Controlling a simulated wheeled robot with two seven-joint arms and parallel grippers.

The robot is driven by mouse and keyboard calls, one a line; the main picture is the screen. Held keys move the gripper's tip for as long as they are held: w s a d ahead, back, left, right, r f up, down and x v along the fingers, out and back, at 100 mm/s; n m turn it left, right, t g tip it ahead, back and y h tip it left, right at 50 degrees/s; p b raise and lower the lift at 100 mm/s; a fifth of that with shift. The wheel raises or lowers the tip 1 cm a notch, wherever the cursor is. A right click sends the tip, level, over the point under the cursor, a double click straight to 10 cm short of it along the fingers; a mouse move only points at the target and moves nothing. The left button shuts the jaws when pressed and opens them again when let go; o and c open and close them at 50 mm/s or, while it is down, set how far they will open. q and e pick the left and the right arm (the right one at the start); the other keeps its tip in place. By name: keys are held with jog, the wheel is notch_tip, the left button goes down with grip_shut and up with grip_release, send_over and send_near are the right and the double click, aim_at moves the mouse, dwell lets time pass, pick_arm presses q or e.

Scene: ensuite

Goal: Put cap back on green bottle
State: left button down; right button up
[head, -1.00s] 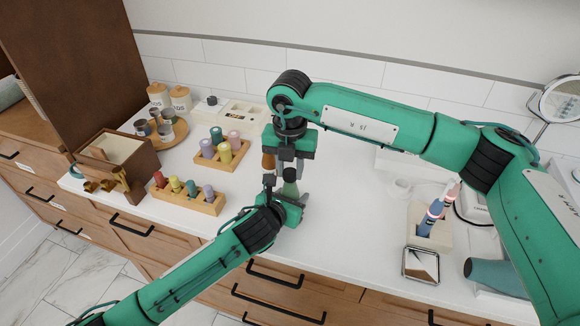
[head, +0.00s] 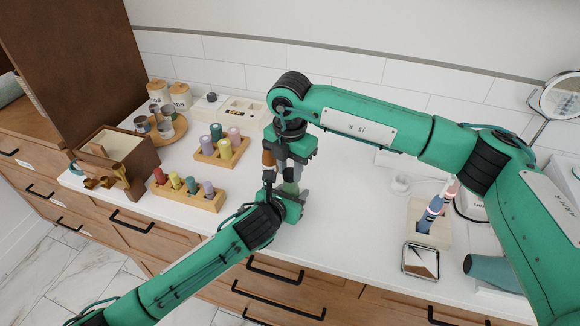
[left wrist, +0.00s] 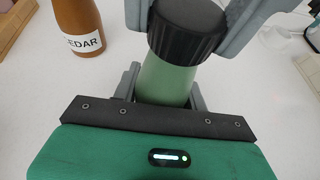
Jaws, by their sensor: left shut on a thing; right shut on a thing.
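The green bottle (left wrist: 166,82) stands in my left gripper (left wrist: 160,88), which is shut around its body. In the head view the bottle (head: 290,187) is mostly covered by both grippers. The black ribbed cap (left wrist: 186,34) is directly over the bottle's top in the left wrist view, with no clear gap. Whether it is fully seated cannot be told. My right gripper (head: 289,166) comes from above and is shut on the cap, with its grey fingers on both sides of it.
A brown bottle labelled "EDAR" (left wrist: 80,26) stands close to the left of the grippers. Wooden racks with coloured bottles (head: 187,198) are further left. A cup with brushes (head: 430,222) and a small mirror (head: 421,262) are at the right. The counter front is clear.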

jog(key=m, duration=0.5)
jog(key=o, duration=0.9)
jog(key=shift+o, duration=0.2)
jog(key=shift+r, duration=2.3)
jog(key=shift+c, duration=0.3)
